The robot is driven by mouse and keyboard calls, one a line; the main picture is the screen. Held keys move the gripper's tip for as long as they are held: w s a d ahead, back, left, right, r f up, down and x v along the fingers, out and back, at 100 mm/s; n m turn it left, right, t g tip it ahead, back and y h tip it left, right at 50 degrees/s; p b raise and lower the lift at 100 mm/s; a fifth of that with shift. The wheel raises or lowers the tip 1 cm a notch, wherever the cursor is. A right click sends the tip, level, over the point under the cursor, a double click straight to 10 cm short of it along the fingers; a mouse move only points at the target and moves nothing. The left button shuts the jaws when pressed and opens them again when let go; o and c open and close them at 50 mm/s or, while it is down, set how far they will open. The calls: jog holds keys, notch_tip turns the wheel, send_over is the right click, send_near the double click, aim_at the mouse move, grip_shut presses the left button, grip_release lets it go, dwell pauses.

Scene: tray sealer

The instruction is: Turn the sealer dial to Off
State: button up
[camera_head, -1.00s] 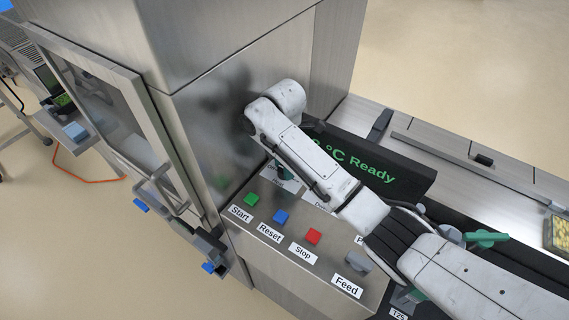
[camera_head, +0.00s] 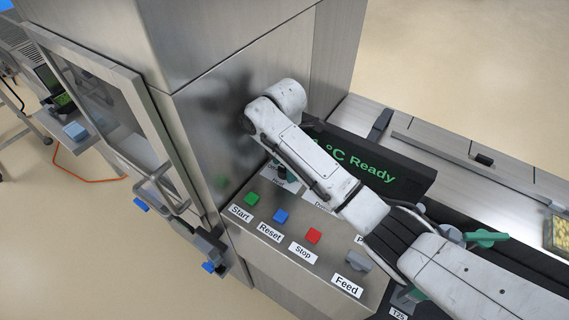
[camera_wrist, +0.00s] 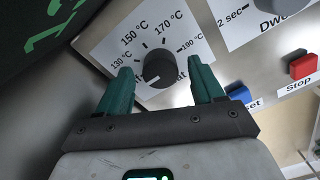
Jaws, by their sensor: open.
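The black temperature dial (camera_wrist: 159,68) sits on a white plate marked 130, 150, 170 and 190 °C in the wrist view. A pale mark on its lower edge points down and slightly left. My gripper (camera_wrist: 163,77) is open, with one green finger on each side of the dial. I cannot tell whether the fingers touch it. In the head view my arm hides the dial and most of my gripper.
A second dial (camera_wrist: 285,4), labelled Dwell, is at the wrist view's top right. Green (camera_head: 252,199), blue (camera_head: 281,216) and red (camera_head: 313,235) buttons stand on the panel, near the grey Feed switch (camera_head: 358,261). The display (camera_head: 372,172) reads "°C Ready" behind my arm.

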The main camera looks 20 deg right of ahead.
notch_tip(320, 180, up, 9)
jog(key=shift+w+d+f, duration=0.1)
jog(key=shift+w+f, duration=0.05)
jog(key=shift+f, duration=0.05)
jog(key=shift+r, duration=1.1)
